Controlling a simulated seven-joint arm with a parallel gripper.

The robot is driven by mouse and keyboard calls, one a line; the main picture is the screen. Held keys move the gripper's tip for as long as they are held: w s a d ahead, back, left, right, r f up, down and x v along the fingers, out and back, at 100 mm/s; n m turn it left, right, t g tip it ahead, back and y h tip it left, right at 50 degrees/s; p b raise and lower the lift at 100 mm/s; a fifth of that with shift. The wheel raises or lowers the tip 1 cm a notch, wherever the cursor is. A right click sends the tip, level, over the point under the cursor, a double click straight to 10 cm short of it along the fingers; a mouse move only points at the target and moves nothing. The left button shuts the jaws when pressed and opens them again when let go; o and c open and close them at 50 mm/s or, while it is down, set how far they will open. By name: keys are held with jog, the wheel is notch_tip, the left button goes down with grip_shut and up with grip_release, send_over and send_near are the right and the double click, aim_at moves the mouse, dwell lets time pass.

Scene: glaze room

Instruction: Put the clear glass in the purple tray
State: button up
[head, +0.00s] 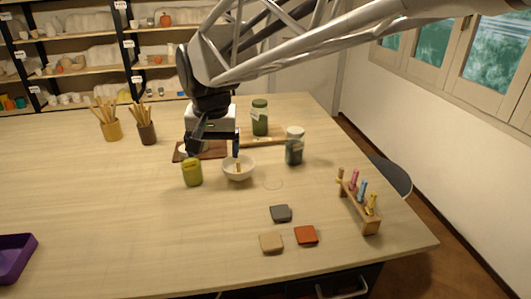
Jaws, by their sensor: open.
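The purple tray (14,260) lies at the left edge of the table, partly cut off by the picture's edge. A faint round outline, perhaps the clear glass (273,183), shows on the table just right of the white bowl; it is too faint to be sure. My gripper (214,153) points down over the middle of the table, open, near a brown board. Its fingers appear behind the green jar and the white bowl, left of and behind the faint outline. I see nothing between the fingers except part of the board and a small pale shape that I cannot identify.
Close to my gripper are a yellow-green jar (192,173), a white bowl (238,169) and the brown board (212,154). Two lidded jars (260,118) (294,147) stand behind right. Three tiles (281,213) and a wooden rack (359,207) lie front right.

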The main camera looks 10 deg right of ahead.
jog(key=s+d+f, duration=0.3)
jog(key=s+d, duration=0.6)
jog(key=s, duration=0.1)
jog(key=s+d+f+n, duration=0.1)
jog(key=s+d+f, duration=0.3)
jog(key=s+d, duration=0.6)
jog(key=shift+d+f+t+h, duration=0.2)
jog(key=shift+f+t+h, duration=0.05)
jog(key=shift+t+h, duration=0.15)
